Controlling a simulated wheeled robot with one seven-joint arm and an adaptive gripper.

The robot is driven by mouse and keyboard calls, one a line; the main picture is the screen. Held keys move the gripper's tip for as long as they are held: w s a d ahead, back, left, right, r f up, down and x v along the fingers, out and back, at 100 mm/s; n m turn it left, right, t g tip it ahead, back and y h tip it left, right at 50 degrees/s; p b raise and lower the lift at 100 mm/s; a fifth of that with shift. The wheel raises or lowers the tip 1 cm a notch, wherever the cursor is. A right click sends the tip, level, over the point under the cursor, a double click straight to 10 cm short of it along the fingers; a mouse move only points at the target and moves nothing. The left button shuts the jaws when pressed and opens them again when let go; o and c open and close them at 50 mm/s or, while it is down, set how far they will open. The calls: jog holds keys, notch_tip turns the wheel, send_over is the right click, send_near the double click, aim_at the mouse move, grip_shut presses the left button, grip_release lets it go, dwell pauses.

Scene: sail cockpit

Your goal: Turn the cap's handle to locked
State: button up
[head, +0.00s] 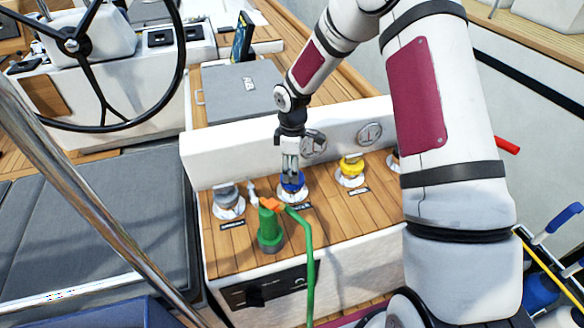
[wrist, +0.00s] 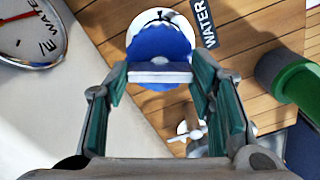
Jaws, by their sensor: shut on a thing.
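The blue cap (head: 292,184) sits in a white round plate on the wooden deck of the locker. In the wrist view the blue cap (wrist: 158,43) carries a pale, flat raised handle (wrist: 160,72), which lies across between my fingers. A dark label reading WATER (wrist: 205,22) is beside it. My gripper (head: 291,177) points down over the cap and is shut on its handle; its fingers also show in the wrist view (wrist: 160,78). The plate's markings are mostly hidden behind the cap, so I cannot read the handle's position.
A grey cap (head: 227,194) is to the left and a yellow cap (head: 351,167) to the right. A green fitting (head: 270,230) with an orange end and green hose (head: 308,262) stands close in front. Round gauges (head: 369,133) are on the white wall behind. A steering wheel (head: 75,45) is far left.

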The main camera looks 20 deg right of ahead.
jog(key=m+b, duration=0.1)
jog(key=m, duration=0.5)
jog(key=m+b, duration=0.1)
jog(key=m, duration=0.5)
jog(key=shift+m, duration=0.4)
dwell(0.3)
jog(key=o, duration=1.2)
jog(key=shift+c, duration=0.2)
notch_tip(320, 180, up, 12)
